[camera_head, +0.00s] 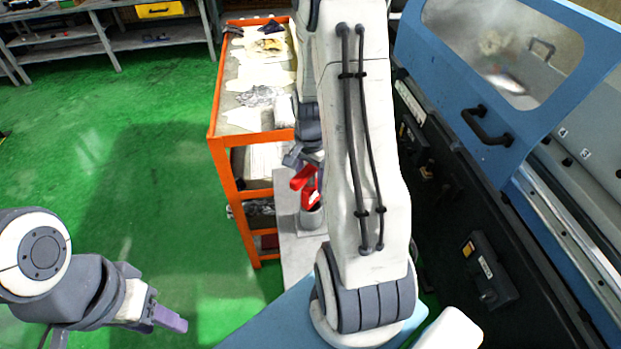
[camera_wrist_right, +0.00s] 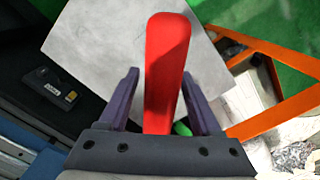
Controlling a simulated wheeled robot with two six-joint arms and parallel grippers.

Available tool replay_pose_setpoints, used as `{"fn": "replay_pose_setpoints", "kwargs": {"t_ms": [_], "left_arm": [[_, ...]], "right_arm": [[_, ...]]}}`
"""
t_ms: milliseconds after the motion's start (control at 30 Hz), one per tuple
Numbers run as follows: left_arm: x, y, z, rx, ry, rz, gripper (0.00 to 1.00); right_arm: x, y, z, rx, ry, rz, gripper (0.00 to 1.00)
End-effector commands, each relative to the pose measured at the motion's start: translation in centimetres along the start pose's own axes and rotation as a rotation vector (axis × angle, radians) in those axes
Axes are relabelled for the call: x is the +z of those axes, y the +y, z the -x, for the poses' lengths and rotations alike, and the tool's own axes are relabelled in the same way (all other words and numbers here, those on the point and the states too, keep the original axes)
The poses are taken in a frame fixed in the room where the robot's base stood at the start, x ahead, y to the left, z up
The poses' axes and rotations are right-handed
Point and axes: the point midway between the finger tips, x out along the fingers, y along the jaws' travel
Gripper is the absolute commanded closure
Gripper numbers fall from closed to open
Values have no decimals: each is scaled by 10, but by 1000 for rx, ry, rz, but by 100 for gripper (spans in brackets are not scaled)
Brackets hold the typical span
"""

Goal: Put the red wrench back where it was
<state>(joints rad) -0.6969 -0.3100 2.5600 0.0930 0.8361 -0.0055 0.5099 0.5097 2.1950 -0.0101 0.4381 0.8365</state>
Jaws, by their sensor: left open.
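The red wrench (camera_wrist_right: 167,65) stands between the two fingers of my right gripper (camera_wrist_right: 160,76) in the right wrist view. In the head view, red parts of the wrench (camera_head: 303,178) show below my right gripper (camera_head: 302,158), just above a grey cup (camera_head: 311,216). Whether the wrench's lower end is inside the cup is unclear. My left gripper (camera_head: 170,318) is open and empty over the green floor at the lower left.
The grey-white table (camera_head: 289,245) carries the cup. An orange cart (camera_head: 222,165) with cluttered shelves stands close on its left. The blue and black grinder (camera_head: 500,165) fills the right side. A workbench (camera_head: 100,35) is at the back left. The green floor is clear at left.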

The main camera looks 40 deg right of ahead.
Motion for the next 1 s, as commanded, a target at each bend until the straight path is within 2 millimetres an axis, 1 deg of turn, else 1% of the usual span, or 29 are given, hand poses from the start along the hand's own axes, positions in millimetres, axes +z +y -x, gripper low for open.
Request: {"fn": "replay_pose_setpoints", "kwargs": {"t_ms": [200, 300, 367, 467, 700, 800, 900, 1000], "left_arm": [[0, 0, 0, 0, 0, 0, 50], [0, 0, 4, 0, 0, 0, 50], [0, 0, 0, 0, 0, 0, 50], [0, 0, -4, 0, 0, 0, 50], [1, -1, -13, 0, 0, 2, 50], [1, -1, -15, 0, 0, 2, 50], [1, -1, -17, 0, 0, 3, 50], [1, -1, -17, 0, 0, 3, 50]], "right_arm": [[0, 0, 1, 0, 0, 0, 35], [0, 0, 6, 0, 0, 0, 35], [-1, -1, 11, -3, 3, 0, 35], [-1, -1, 28, -5, 5, 0, 35], [-1, -2, 81, -6, 6, 0, 35], [-1, -1, 99, -4, 4, 0, 35], [-1, -1, 112, -3, 3, 0, 35], [0, 0, 120, -1, 1, 0, 35]]}}
